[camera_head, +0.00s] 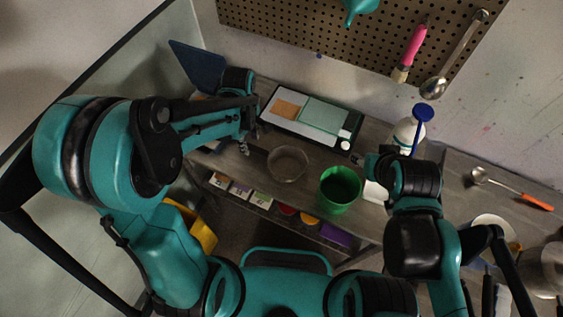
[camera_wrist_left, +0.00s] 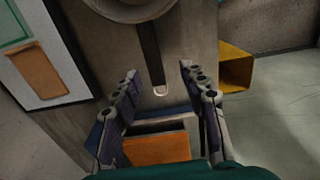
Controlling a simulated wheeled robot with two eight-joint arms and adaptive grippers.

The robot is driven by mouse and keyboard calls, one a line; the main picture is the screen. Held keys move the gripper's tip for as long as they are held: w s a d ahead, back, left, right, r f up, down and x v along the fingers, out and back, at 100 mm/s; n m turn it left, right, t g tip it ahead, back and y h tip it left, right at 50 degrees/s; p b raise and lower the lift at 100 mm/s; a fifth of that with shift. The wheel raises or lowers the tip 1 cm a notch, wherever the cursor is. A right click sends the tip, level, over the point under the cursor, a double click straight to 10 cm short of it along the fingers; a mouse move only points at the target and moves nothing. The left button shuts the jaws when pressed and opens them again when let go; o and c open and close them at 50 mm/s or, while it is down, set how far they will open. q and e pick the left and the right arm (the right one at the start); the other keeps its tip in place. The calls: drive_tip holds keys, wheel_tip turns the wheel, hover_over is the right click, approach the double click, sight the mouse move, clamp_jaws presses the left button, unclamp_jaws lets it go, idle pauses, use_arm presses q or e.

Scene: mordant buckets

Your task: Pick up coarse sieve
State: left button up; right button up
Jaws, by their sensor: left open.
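The coarse sieve (camera_head: 287,164) appears to be the round, shallow bowl on the wooden bench, left of a green bucket (camera_head: 340,188). In the left wrist view its rim is cut off at the top, and its dark flat handle (camera_wrist_left: 150,55) runs down to a light, holed end. My left gripper (camera_head: 244,143) is at the bench's left part, by the handle end. In the left wrist view my left gripper (camera_wrist_left: 158,72) is open and empty, with the handle end showing between its fingers. My right gripper (camera_head: 372,165) is beside the green bucket; its fingers are unclear.
A tray with orange and green sheets (camera_head: 285,128) lies behind the sieve. A white bottle with a blue top (camera_head: 408,132) stands near my right gripper. A yellow bin (camera_wrist_left: 236,68) juts out at the bench's front. An orange block (camera_wrist_left: 155,149) sits below my left fingers.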

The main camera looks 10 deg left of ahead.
sight(254, 148)
use_arm(q)
drive_tip(key=f, duration=0.1)
drive_tip(key=f+b, duration=0.1)
drive_tip(key=f, duration=0.1)
drive_tip(key=d+f, duration=0.1)
drive_tip(key=f, duration=0.1)
drive_tip(key=shift+w+f+b, duration=0.2)
drive_tip(key=shift+b, duration=0.2)
clamp_jaws()
